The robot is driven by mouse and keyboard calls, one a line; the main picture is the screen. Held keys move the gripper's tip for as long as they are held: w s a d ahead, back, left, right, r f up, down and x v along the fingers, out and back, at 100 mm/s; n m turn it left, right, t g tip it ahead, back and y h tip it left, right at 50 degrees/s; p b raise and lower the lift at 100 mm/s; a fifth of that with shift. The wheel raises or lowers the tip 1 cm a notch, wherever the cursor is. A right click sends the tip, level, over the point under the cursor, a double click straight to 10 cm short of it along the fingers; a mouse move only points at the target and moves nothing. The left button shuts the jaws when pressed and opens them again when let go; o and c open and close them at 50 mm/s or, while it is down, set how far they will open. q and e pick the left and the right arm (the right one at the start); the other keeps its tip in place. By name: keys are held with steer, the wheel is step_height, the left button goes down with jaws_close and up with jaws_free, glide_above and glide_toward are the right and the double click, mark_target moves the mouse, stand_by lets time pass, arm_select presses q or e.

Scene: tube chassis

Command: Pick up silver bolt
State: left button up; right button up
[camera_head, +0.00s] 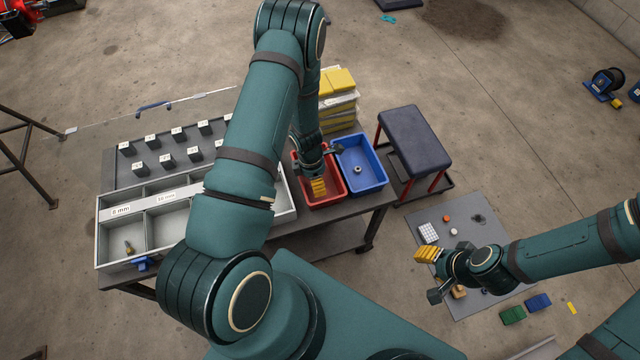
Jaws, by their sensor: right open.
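A small bolt-like piece (129,248), greyish with a yellowish end, lies in the front left compartment of the grey sorting tray (97,235). I cannot tell for sure that it is the silver bolt. My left gripper (322,172) hangs over the red bin (334,192), to the right of the tray; its yellow finger pad shows, but its jaws are partly hidden. The red bin's inside is largely covered by this gripper. My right gripper (433,276) is open over the grey floor mat, far from the tray.
A blue bin (370,184) with a small ring-shaped metal part (358,169) stands beside the red bin. My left arm covers part of the tray. A dark padded stool (415,137) stands right of the bench. Small blocks and parts lie around the floor mat (425,218).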

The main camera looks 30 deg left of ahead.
arm_select(q)
steer(key=shift+o, duration=0.3)
steer(key=shift+f, duration=0.15)
steer(key=c, duration=1)
steer(key=shift+c, duration=0.2)
